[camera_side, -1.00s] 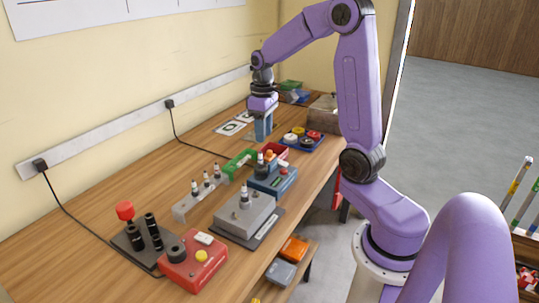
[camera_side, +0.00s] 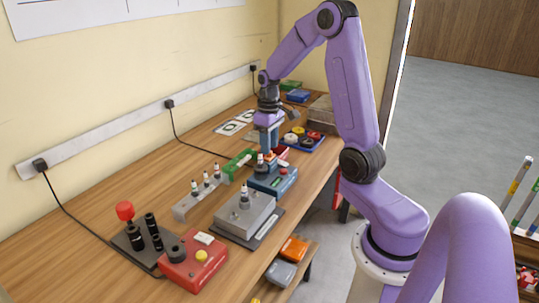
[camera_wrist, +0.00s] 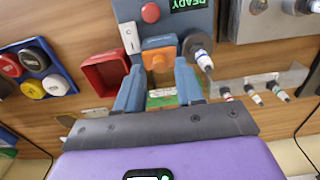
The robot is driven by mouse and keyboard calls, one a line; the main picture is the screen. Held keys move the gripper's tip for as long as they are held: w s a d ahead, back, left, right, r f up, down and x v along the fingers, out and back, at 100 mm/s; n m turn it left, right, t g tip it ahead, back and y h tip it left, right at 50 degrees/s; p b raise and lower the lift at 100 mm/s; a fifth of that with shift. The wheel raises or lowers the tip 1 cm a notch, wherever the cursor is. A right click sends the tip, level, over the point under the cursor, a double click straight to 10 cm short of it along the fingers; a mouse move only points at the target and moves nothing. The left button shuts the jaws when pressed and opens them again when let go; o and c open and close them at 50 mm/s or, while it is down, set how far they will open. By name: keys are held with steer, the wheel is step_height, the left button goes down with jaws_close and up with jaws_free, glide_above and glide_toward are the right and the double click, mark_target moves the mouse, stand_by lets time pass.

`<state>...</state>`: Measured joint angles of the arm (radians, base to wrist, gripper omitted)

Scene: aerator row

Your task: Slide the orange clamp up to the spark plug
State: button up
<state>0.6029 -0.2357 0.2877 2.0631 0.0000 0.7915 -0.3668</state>
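The orange clamp (camera_wrist: 158,61) sits on the blue tester (camera_side: 275,181) and shows just beyond and between my fingertips in the wrist view. In the side view my fingers mostly hide it. A spark plug (camera_wrist: 204,60) with a dark base and white body stands on the same tester, right of the clamp in the wrist view; it also shows in the side view (camera_side: 261,163). A gap separates clamp and plug. My gripper (camera_wrist: 158,68) is open, its two blue fingers apart on either side of the clamp. I cannot tell whether they touch it.
The tester has a red button (camera_wrist: 150,12), a white switch (camera_wrist: 129,38) and a READY display (camera_wrist: 190,4). A red tray (camera_wrist: 104,73) and a tray of coloured caps (camera_side: 303,139) are close by. A rack with several plugs (camera_side: 197,191) and a grey block (camera_side: 244,213) stand nearer the side camera.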

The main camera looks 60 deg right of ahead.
steer(key=shift+f, duration=1)
stand_by(0.3)
steer(key=shift+r, duration=0.1)
steer(key=c, duration=0.7)
